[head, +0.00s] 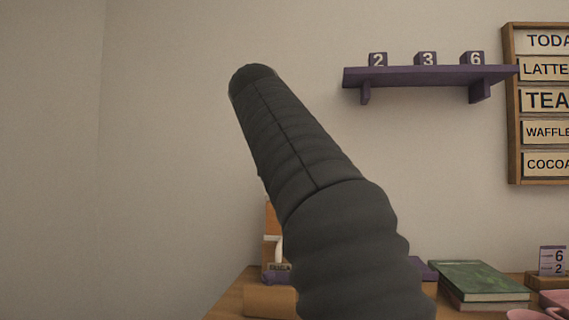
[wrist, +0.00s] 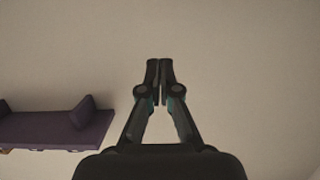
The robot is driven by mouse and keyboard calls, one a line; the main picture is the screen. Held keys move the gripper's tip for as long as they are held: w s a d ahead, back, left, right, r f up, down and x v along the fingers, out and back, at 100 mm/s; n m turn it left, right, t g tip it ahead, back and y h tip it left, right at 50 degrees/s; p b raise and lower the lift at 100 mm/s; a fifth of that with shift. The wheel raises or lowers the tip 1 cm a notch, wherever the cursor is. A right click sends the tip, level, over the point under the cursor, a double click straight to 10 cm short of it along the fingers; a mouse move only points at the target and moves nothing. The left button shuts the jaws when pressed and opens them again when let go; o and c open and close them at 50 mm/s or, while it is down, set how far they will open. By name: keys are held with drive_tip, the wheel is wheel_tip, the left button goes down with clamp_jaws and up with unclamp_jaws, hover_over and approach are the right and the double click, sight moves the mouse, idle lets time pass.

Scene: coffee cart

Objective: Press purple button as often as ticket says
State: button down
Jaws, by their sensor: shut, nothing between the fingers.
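My gripper (wrist: 160,82) shows in the wrist view with its dark fingers together and nothing between them. It is in front of bare wall, touching nothing there. In the head view my dark arm rises across the middle and my gripper is not seen. A small card with a purple edge, "6" and "2" (head: 552,261) stands at the right edge; I cannot tell if it is the ticket. No purple button can be made out; my arm hides part of the counter. A flat purple thing (head: 424,268) peeks out right of my arm, unclear.
A purple shelf (head: 425,76) with number blocks 2, 3, 6 hangs on the wall; it also shows in the wrist view (wrist: 55,130). A menu board (head: 511,100) hangs at right. A green book (head: 480,283) lies on the wooden counter (head: 232,298). An orange-and-white object (head: 270,245) stands behind my arm.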

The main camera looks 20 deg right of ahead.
drive_tip(key=p+x, duration=0.1)
drive_tip(key=x, duration=0.8)
drive_tip(key=shift+w, duration=0.15)
wheel_tip(320, 180, down, 3)
drive_tip(key=shift+w+d+r+b, duration=0.1)
drive_tip(key=shift+w+b, duration=0.05)
drive_tip(key=shift+b, duration=0.3)
drive_tip(key=shift+f, duration=0.7)
drive_tip(key=shift+f+b, duration=0.95)
